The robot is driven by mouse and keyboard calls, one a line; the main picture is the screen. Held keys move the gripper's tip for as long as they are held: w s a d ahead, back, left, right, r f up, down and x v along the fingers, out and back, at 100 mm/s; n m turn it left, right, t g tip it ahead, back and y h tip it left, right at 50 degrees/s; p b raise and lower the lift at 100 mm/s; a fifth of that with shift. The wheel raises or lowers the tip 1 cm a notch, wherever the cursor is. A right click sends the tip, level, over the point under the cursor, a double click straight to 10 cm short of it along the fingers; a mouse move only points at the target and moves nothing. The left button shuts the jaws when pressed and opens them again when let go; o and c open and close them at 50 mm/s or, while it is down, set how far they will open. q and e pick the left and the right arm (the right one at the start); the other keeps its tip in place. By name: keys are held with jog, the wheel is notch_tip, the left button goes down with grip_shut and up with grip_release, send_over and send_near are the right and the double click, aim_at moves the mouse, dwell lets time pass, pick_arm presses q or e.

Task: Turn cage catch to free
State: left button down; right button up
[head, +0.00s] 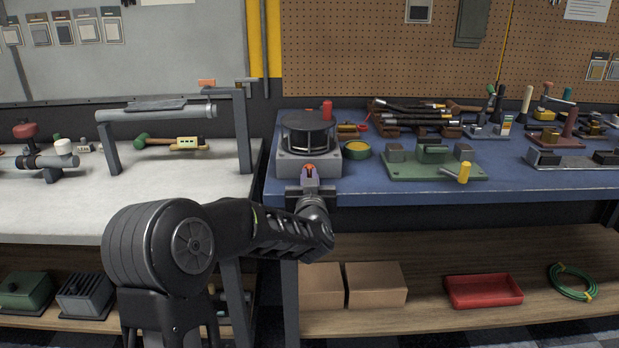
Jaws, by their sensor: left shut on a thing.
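The cage (308,134) is a dark round drum with a flat top and barred sides. It sits in a grey box-shaped base (290,162) at the left end of the blue bench. My left gripper (310,174) is at the front of this base, shut on a small orange-red piece, which appears to be the cage catch (310,167). The fingers hide most of the catch, so I cannot tell its exact angle. My right gripper is not in view.
A red cylinder (326,110) stands behind the cage. A raised pipe on posts (157,113) stands on the left bench.

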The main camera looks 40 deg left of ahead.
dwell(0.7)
pick_arm(q)
jog(key=m+p, duration=0.1)
jog(key=m, duration=0.1)
jog(key=m+p, duration=0.2)
jog(key=shift+d+r+m+p, duration=0.1)
jog(key=shift+r+m+p, duration=0.1)
jog(key=shift+m+p, duration=0.1)
jog(key=m+p, duration=0.2)
jog(key=m, duration=0.1)
jog(key=shift+m, duration=0.3)
jog(key=m+p, duration=0.3)
jog(key=shift+w+f+m, duration=0.1)
jog(key=shift+m, duration=0.2)
jog(key=m+p, duration=0.2)
jog(key=m, duration=0.1)
jog(key=shift+m, duration=0.3)
jog(key=shift+f+m+p, duration=0.15)
jog(key=shift+m+p, duration=0.85)
jog(key=shift+m, duration=0.2)
